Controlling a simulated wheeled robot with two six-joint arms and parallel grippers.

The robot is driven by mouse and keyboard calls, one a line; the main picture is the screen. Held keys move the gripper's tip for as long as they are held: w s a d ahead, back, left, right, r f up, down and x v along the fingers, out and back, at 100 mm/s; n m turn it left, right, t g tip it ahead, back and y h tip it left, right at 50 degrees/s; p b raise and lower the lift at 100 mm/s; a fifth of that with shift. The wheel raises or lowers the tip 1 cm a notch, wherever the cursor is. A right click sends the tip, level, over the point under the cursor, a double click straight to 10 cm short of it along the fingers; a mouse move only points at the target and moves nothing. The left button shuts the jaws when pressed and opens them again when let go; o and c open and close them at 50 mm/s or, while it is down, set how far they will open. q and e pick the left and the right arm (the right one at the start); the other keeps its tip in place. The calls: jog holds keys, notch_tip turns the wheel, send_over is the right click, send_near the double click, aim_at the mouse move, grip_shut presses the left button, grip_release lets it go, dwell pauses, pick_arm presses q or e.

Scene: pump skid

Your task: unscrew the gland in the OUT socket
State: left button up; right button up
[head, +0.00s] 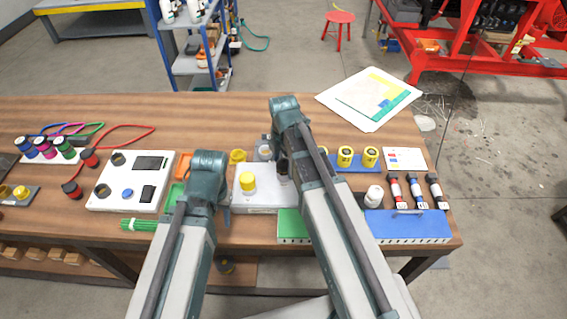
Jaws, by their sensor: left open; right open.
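A light grey block (262,200) lies on the wooden table between my two arms. A yellow, knob-shaped gland (247,183) stands upright in its left part. Any IN or OUT lettering is too small to read, so I cannot tell which socket this is. My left gripper (226,205) is left of the block, mostly hidden behind its own wrist. My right gripper (284,169) is over the block's right back part, which my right arm covers. Both jaws are open, and I see nothing held. A second yellow piece (238,156) and a grey cylinder (264,149) are behind the block.
A white panel (128,182) lies at left, with green and orange trays (183,164) beside it. A blue rack with yellow caps (354,163), a blue case (408,228) and a white bottle (374,195) stand at right. The back left of the table is clear.

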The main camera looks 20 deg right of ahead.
jog(key=m, duration=0.4)
jog(key=shift+m, duration=0.3)
jog(key=shift+m, duration=0.3)
jog(key=m, duration=0.4)
